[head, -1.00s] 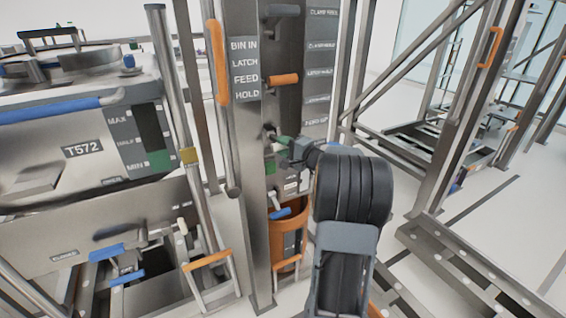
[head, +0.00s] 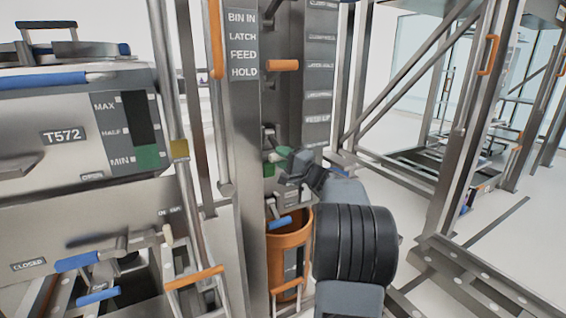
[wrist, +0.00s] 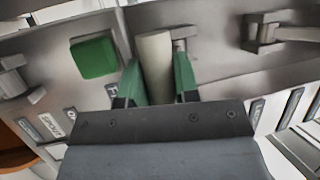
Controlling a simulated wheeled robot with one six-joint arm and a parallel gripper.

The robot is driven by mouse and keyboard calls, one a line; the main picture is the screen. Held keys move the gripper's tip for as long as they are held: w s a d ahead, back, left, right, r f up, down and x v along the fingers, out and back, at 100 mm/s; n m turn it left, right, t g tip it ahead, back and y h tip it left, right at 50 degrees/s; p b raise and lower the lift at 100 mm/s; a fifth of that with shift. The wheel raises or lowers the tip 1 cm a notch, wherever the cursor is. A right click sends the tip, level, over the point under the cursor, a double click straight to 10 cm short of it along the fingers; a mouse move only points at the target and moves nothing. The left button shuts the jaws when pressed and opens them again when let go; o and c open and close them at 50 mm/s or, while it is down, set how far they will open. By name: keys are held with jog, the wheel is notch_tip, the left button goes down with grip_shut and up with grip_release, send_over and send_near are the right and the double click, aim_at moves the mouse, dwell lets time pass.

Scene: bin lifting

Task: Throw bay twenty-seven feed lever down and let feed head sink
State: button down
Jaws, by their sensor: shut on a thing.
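My gripper (head: 283,160) is at the front of the metal post, well below the labels BIN IN, LATCH, FEED, HOLD (head: 243,54). In the wrist view its two green-faced fingers (wrist: 157,84) are shut on the feed lever (wrist: 155,58), a pale round bar. A green square (wrist: 95,57) is on the panel left of the fingers. In the head view my gripper partly covers the lever and the panel around it. I cannot read a bay number, and I cannot make out the feed head.
An orange cylinder (head: 290,242) stands below my gripper, with a blue-gripped lever (head: 281,222) above it. An orange-gripped lever (head: 283,65) sticks out higher up. Another metal frame (head: 455,130) stands right, with open floor between.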

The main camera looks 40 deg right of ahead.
jog(key=shift+w+f, duration=0.1)
jog(key=shift+f, duration=0.3)
jog(key=c, duration=0.8)
grip_release()
jog(key=shift+w, duration=0.1)
jog(key=shift+c, duration=0.2)
jog(key=shift+r, duration=0.1)
jog(key=shift+s+d, duration=0.15)
jog(key=shift+s, duration=0.3)
jog(key=p+v, duration=0.2)
jog(key=v, duration=1.1)
jog(key=shift+w, duration=0.1)
